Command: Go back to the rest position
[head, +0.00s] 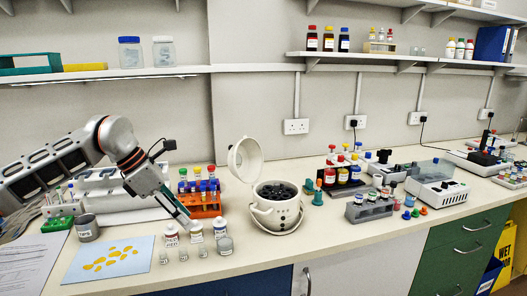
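My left gripper (183,218) reaches in from the left and points down and to the right, just left of the orange rack (206,206). Its fingertips are small and close to the rack and the white jars, so I cannot tell whether they are open or shut, or whether they touch anything. The orange rack holds several tubes with coloured caps (197,173). White jars (196,231) stand in front of it. My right gripper is not in view.
A white pot-like vessel (263,214) with its lid raised holds dark items. A blue sheet with yellow pieces (88,265) lies at the front left, beside a grey cup (87,228). Bottle racks and instruments fill the right. Wall shelves (250,67) hang above. Some bench front right of the vessel is clear.

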